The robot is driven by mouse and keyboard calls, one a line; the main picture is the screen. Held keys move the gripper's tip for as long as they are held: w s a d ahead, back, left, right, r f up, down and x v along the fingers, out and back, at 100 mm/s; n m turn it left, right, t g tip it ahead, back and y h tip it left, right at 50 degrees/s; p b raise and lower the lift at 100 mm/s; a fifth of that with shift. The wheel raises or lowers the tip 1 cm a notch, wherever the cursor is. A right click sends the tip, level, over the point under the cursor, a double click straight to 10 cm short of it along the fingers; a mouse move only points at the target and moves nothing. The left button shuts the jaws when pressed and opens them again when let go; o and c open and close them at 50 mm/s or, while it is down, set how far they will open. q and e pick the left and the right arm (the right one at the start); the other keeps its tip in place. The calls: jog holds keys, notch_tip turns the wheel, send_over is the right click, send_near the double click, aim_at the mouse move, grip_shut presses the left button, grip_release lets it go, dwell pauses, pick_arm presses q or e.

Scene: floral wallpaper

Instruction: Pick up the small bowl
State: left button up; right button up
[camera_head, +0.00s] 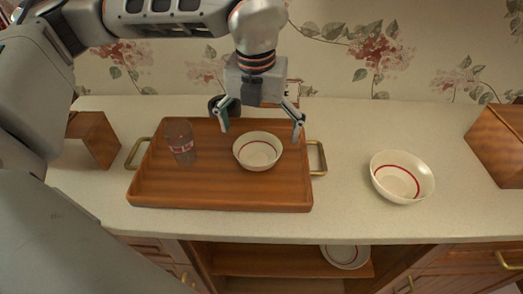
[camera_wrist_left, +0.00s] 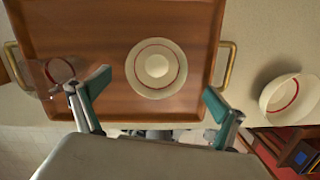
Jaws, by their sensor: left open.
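The small bowl (camera_head: 258,150), cream with a red ring inside, sits upright on the wooden tray (camera_head: 222,197). It also shows in the left wrist view (camera_wrist_left: 156,68), near the top middle. My left gripper (camera_head: 260,125) is open and empty above the tray, pointing down, with its fingers spread to either side of the bowl's far side. In the left wrist view its fingertips (camera_wrist_left: 157,88) are apart, with the bowl between and beyond them. I see no contact with the bowl. My right gripper is not in view.
A larger cream bowl (camera_head: 401,177) sits on the counter to the right. Wooden blocks (camera_head: 97,138) (camera_head: 500,145) stand at both sides. Another dish (camera_head: 345,255) lies in the opening below.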

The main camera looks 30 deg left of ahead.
aim_at(258, 158)
pick_arm(q)
jog(key=f, duration=0.6)
jog(key=shift+w+a+f, duration=0.2)
jog(key=shift+a+f, duration=0.1)
jog(key=shift+a, duration=0.05)
jog(key=c, duration=1.4)
jog(key=shift+r, duration=0.15)
notch_tip(258, 158, up, 20)
jog(key=p, duration=0.1)
jog(key=shift+p, duration=0.3)
jog(key=shift+s, duration=0.1)
